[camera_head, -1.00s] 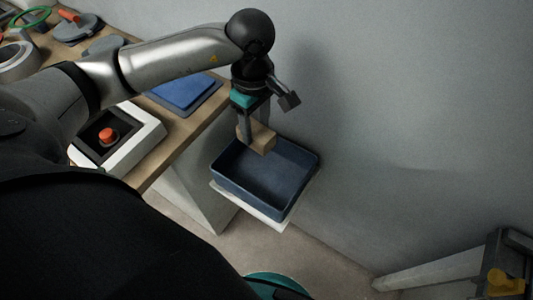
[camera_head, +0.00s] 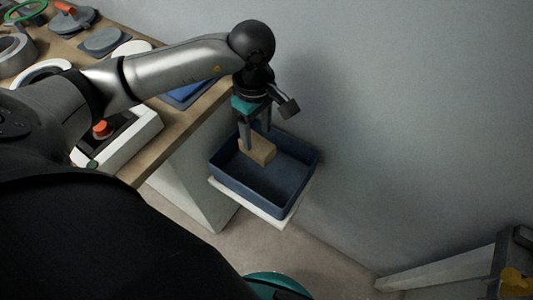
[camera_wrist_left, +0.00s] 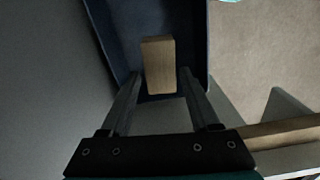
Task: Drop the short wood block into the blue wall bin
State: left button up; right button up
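The short wood block (camera_head: 258,149) is a pale wooden block in the blue wall bin (camera_head: 291,187), near its back left side. My left gripper (camera_head: 256,130) points down over that part of the bin. In the left wrist view the block (camera_wrist_left: 158,65) lies between the two fingers (camera_wrist_left: 159,80), with small gaps on both sides, so the gripper looks open. Whether the block rests on the bin floor is hard to tell. My right gripper is not in view.
The bin sits on a white shelf (camera_head: 272,217) by the grey wall (camera_head: 400,110). A wooden workbench (camera_head: 165,150) at the left carries a white box with a red button (camera_head: 102,129) and a blue tray (camera_head: 190,93). A grey stand with a yellow part (camera_head: 515,278) is at lower right.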

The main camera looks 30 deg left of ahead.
pick_arm(q)
jog(key=o, duration=0.4)
jog(key=shift+r, duration=0.65)
notch_tip(320, 180, up, 14)
jog(key=p, duration=0.4)
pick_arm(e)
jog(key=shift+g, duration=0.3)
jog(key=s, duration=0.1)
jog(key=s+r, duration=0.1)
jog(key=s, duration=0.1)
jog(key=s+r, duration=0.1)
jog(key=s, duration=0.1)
